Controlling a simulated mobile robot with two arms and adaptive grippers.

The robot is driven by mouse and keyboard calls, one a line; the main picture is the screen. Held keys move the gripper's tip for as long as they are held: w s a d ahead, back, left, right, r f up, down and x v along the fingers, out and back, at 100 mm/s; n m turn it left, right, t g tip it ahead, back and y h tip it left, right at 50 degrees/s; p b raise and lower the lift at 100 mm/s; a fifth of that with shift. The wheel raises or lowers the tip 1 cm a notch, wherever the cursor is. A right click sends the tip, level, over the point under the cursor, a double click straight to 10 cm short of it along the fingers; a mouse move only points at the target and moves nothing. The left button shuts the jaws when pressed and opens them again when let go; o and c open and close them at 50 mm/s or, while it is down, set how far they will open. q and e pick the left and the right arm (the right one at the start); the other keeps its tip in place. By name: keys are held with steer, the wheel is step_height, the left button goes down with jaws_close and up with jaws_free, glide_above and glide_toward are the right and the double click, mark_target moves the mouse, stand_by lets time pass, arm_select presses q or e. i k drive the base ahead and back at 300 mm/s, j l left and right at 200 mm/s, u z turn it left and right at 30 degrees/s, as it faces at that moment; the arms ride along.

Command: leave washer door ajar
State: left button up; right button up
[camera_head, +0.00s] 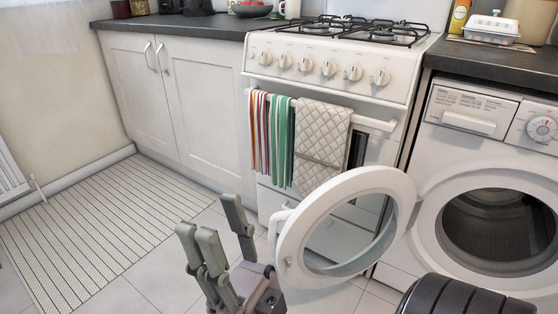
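The washer (440,165) stands under the counter at the right. Its round door (388,180) is swung wide open to the left, in front of the stove. The door has a white ring and a clear glass middle, and a latch shows on its left edge. The drum opening (497,228) is uncovered and looks dark inside. My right gripper (214,218) is just left of the door's free edge. Its fingers point up and are spread, with nothing seen between them. I cannot tell whether its body touches the door. My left gripper is not in view.
A white stove (330,83) with towels (322,135) on its rail stands behind the door. White cabinets (205,100) are further left. A striped mat (105,215) lies on the tiled floor. A black rounded part, seemingly mine, is at the bottom right.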

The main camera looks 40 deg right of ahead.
mark_target(288, 253)
steer(key=i+j+z, duration=0.1)
steer(key=i+z, duration=0.35)
steer(key=i+j+z, duration=0.3)
steer(key=i+z, duration=0.3)
steer(key=z, duration=0.3)
steer(key=i+j+z, duration=0.15)
steer(key=z, duration=0.25)
steer(key=i+j+z, duration=0.15)
steer(key=z, duration=0.3)
steer(key=i+j+z, duration=0.1)
steer(key=j+z, duration=0.15)
steer(key=z, duration=0.2)
steer(key=i+j+z, duration=0.1)
steer(key=z, duration=0.3)
steer(key=i+j+z, duration=0.1)
steer(key=j+z, duration=0.3)
steer(key=i+j+z, duration=0.1)
steer(key=j+z, duration=0.15)
steer(key=z, duration=0.15)
steer(key=j+z, duration=0.75)
